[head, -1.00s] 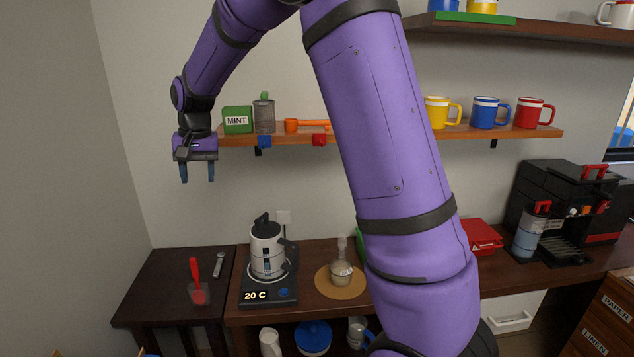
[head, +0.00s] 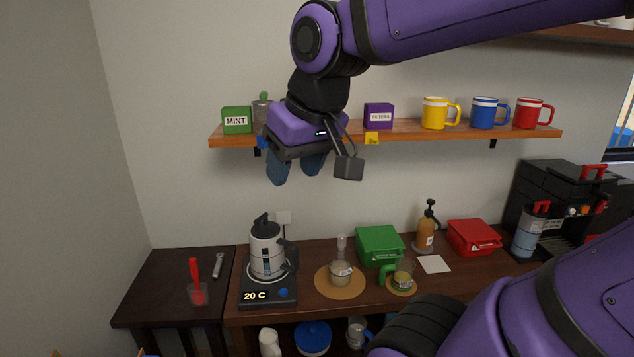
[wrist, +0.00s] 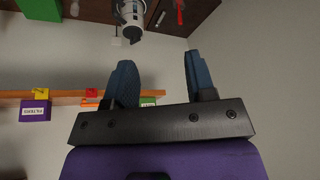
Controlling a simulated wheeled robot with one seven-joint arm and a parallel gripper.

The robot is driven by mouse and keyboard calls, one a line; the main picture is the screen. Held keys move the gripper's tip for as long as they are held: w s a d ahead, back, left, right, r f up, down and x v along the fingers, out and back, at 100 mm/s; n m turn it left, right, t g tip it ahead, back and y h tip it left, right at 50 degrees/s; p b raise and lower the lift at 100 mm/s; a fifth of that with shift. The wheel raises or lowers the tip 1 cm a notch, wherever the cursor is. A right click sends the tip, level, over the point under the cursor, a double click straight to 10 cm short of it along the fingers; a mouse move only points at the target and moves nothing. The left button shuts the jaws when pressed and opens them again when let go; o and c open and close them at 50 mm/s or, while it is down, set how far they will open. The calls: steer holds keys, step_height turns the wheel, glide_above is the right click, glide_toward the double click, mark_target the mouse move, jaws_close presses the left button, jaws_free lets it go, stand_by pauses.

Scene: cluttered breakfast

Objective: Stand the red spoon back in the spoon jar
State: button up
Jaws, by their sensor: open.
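A red long-handled utensil, seemingly the red spoon (head: 194,268), is on the dark side table at the lower left. Its broad lower end appears in or against a clear container (head: 206,296); I cannot tell which, or whether this is the spoon jar. The red utensil also shows at the top of the wrist view (wrist: 180,14). My gripper (head: 295,169) is open and empty in front of the wall shelf, well above the counter and to the right of the red utensil. Its two blue fingers (wrist: 161,78) are apart in the wrist view.
The wall shelf (head: 400,135) holds a MINT box (head: 237,120), a grey tin (head: 261,111), a FILTERS box (head: 378,115) and mugs. A kettle (head: 267,250) stands right of the side table (head: 150,290). A grey tool (head: 218,265) lies beside the red utensil.

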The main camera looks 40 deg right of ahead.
steer(key=shift+n+t, duration=0.3)
steer(key=shift+s+d+f, duration=0.1)
steer(key=shift+s+f, duration=0.15)
steer(key=shift+s, duration=0.45)
steer(key=shift+s+f, duration=0.25)
steer(key=shift+s, duration=0.5)
steer(key=shift+s+d+f, duration=0.1)
steer(key=shift+s+f, duration=0.15)
steer(key=shift+s, duration=0.45)
